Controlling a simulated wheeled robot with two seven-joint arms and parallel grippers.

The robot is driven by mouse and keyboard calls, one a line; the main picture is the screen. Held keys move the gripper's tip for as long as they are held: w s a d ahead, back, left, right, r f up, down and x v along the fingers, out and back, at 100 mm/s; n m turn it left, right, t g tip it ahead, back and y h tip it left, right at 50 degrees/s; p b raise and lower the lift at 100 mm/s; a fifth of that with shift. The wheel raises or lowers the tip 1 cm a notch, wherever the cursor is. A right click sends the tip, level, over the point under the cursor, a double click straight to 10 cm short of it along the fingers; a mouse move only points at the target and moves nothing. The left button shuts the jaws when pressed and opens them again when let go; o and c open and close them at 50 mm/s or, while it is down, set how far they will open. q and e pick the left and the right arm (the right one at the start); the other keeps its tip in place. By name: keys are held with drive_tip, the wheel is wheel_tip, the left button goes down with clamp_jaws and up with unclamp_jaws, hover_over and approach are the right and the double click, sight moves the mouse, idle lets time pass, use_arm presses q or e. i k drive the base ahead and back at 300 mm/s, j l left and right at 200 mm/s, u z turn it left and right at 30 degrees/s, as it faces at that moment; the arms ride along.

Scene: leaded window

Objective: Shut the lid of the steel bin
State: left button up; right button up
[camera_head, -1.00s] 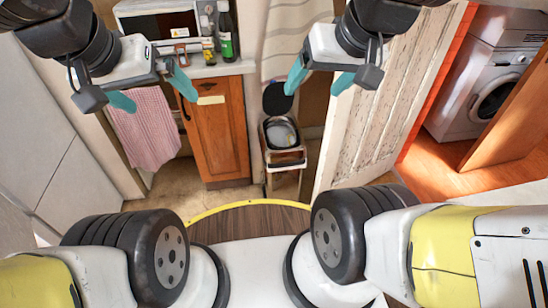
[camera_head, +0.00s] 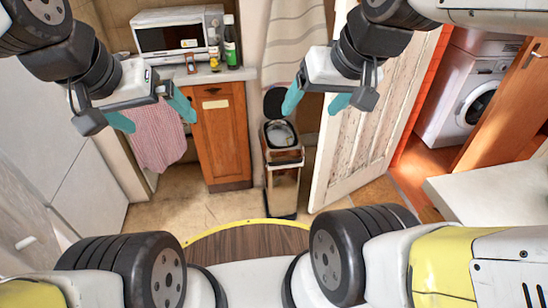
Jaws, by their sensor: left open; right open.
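The steel bin (camera_head: 283,187) stands on the floor in the middle of the room, in front of a hanging striped cloth. Its dark round lid (camera_head: 274,102) is raised upright at the back, and the bin's open top (camera_head: 280,133) shows a liner or inner bucket. My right gripper (camera_head: 315,103) is open and empty. In the picture it is just right of the lid; it looks nearer to me than the bin. My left gripper (camera_head: 158,117) is open and empty, in front of the pink striped towel at the left.
A wooden cabinet (camera_head: 221,140) stands left of the bin, below a counter with a microwave (camera_head: 180,32) and bottles. A worn white door (camera_head: 362,120) stands open at the right. A white surface (camera_head: 490,195) is at the right. Floor before the bin is clear.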

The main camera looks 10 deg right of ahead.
sight(273, 99)
drive_tip(key=i, duration=1.35)
